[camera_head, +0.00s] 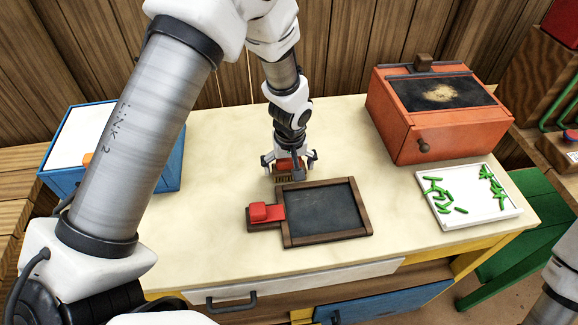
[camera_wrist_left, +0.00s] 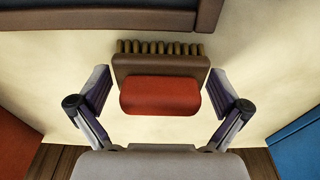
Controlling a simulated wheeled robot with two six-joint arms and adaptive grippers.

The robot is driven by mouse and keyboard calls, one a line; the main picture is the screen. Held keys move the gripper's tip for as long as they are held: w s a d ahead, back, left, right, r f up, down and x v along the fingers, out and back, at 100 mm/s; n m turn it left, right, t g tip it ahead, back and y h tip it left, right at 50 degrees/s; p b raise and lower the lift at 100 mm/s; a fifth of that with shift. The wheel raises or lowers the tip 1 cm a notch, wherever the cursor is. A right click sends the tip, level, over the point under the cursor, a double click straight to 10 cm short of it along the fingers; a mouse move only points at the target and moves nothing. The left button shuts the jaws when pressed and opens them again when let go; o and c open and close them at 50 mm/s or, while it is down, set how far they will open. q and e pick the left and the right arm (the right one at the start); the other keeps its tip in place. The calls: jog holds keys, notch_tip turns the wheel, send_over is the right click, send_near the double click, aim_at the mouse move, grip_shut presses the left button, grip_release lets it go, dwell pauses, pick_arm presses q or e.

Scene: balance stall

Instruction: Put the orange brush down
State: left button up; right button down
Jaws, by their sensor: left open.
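The brush has an orange-red grip (camera_wrist_left: 160,95), a brown wooden body (camera_wrist_left: 160,64) and a row of bristles. In the head view the brush (camera_head: 284,177) is at the table's middle, just behind the framed slate; it appears to rest on the table. My left gripper (camera_head: 290,160) is above it, pointing down, with its fingers apart. In the left wrist view the left gripper (camera_wrist_left: 160,93) has one finger on each side of the grip, with a visible gap at both sides. My right gripper is out of view.
A dark slate in a wooden frame (camera_head: 287,240) with a red block (camera_head: 268,212) at its left lies in front. An orange box (camera_head: 437,134) and a white tray (camera_head: 453,215) with green pieces stand right. A blue box (camera_head: 171,168) is left. Pale tabletop (camera_head: 215,215) is clear around the brush.

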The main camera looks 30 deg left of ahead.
pick_arm(q)
jog(key=shift+r, duration=0.1)
jog(key=c, duration=1.1)
notch_tip(320, 180, up, 10)
jog(key=shift+s+f+b, duration=0.1)
jog(key=shift+b, duration=0.35)
jog(key=shift+c, duration=0.2)
jog(key=shift+d, duration=0.1)
